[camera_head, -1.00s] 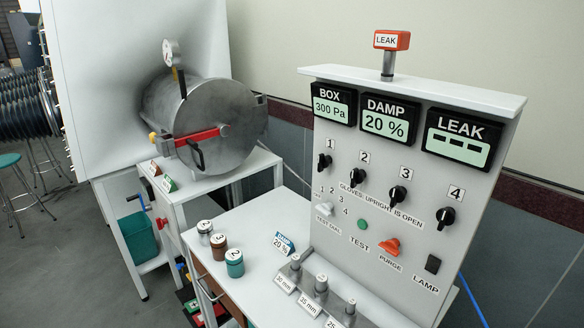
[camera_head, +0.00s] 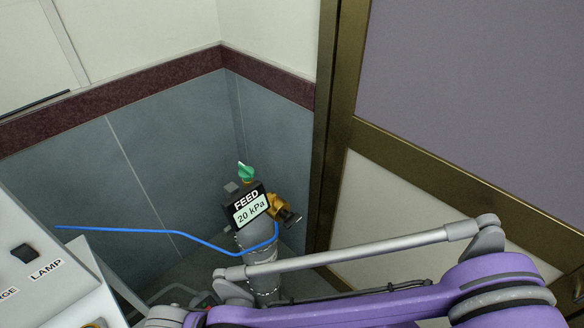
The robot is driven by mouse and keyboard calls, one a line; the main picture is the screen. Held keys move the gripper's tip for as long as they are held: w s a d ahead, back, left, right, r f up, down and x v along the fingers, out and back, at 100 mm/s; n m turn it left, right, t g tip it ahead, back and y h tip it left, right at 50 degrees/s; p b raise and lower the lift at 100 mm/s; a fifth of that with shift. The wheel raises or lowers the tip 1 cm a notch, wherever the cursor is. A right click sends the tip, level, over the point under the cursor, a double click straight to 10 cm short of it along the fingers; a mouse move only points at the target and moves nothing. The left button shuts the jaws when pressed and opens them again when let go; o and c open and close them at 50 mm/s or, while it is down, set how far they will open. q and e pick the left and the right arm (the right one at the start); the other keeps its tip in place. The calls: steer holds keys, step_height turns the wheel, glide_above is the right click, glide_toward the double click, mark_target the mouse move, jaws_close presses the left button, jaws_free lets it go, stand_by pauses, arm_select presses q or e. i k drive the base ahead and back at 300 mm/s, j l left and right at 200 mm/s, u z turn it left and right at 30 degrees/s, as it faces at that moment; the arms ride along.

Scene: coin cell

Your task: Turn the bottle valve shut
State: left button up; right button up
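A grey gas bottle (camera_head: 262,258) stands in the corner between the wall and the door frame. A green valve handle (camera_head: 246,171) sits on its top. A FEED display (camera_head: 251,207) on it reads 20 kPa. A brass fitting with a dark knob (camera_head: 281,208) sticks out on its right. A purple and grey arm of mine crosses the lower right, in front of the bottle's lower part. No fingertips of either gripper show in the head view.
A blue hose (camera_head: 165,232) runs from the bottle to the left. The control panel's edge with a LAMP switch (camera_head: 24,253) is at lower left. A brass-coloured door frame (camera_head: 325,130) stands just right of the bottle.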

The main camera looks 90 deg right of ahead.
mark_target(246, 173)
steer(key=z, duration=2.65)
